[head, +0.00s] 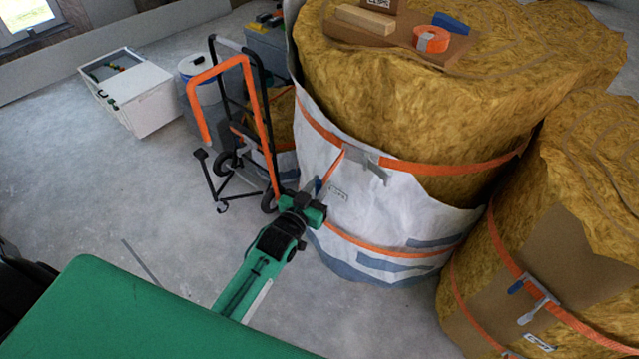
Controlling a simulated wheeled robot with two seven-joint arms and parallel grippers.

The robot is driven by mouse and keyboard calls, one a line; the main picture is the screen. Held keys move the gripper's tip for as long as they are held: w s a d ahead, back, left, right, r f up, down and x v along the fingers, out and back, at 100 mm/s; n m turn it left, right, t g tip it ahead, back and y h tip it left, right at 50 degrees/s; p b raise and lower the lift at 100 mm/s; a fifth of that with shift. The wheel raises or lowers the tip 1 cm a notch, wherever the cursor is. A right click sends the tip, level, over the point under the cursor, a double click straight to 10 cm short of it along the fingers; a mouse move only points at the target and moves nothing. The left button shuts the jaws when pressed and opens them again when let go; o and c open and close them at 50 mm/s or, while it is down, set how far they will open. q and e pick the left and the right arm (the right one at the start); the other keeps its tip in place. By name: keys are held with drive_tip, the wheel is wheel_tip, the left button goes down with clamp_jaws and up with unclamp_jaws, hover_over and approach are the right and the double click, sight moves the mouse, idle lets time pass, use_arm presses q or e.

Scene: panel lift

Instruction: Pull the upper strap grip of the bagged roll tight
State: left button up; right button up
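The bagged roll (400,225) is yellow wool in a white bag, standing upright right of centre. An orange upper strap (450,168) runs round it through a grey metal buckle (368,163). A short orange strap tail (331,168) slants straight down-left from the buckle to a small blue grip (318,185). My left gripper (316,200) is at this grip, in front of the bag's left side, and looks shut on it. The fingers partly hide the grip. A lower orange strap (375,247) circles the bag further down. My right gripper is not in view.
A second roll (570,220) with straps and a buckle (540,300) stands at right. An orange-handled trolley (262,120) is just behind my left gripper. A white box (140,100) stands at the back left. A tape roll (432,40) lies on top.

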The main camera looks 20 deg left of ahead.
use_arm(q)
drive_tip(key=shift+o, duration=1)
drive_tip(key=shift+s, duration=0.1)
